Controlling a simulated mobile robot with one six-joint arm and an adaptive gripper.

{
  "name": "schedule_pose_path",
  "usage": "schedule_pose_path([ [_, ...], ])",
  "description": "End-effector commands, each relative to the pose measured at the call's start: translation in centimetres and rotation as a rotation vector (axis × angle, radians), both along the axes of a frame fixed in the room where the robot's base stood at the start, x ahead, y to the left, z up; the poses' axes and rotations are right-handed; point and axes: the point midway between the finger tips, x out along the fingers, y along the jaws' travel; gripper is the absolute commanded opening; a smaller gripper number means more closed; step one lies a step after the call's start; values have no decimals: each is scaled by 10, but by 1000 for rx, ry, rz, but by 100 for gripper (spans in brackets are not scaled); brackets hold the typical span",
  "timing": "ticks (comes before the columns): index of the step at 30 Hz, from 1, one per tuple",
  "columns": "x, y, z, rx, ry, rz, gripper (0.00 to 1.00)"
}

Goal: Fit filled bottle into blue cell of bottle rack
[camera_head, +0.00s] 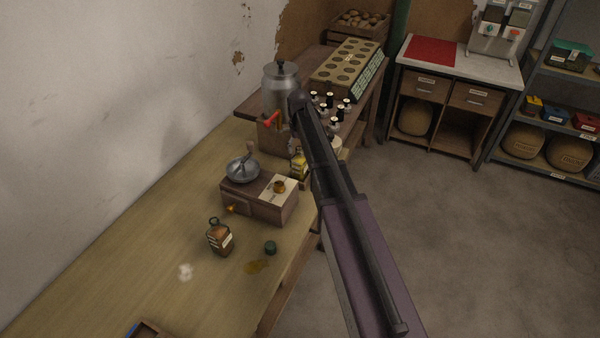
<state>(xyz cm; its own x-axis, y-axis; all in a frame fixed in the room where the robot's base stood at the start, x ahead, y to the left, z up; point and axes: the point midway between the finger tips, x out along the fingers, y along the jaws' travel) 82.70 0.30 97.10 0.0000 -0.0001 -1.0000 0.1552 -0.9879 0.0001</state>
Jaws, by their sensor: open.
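A brown bottle (219,239) with a pale label and a dark ring at its neck stands upright on the wooden bench. A smaller bottle (300,166) with yellow contents or a yellow label stands further back, close beside my arm. I cannot tell which one is the filled bottle. At the bottom edge, a brown wooden box (150,331) with a blue strip is cut off; it may be the bottle rack, but its cells do not show. My dark arm crosses the middle of the view, and my gripper cannot be made out.
A grinder on a wooden box (258,204), a green cap (271,247) and a yellowish stain share the bench (190,205). Further back are a metal urn (281,88), several small capped bottles and a holed block (345,66). Open floor (460,240) lies to the right.

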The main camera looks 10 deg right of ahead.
Motion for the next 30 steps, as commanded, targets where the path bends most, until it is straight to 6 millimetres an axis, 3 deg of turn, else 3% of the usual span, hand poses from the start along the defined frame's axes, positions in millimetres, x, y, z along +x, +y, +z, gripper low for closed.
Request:
schedule_pose_path([
  [6,0,0,-11,0,0,0,79],
  [24,0,0,-10,0,0,0,79],
  [26,0,0,-10,0,0,0,67],
  [30,0,0,-10,0,0,0,25],
])
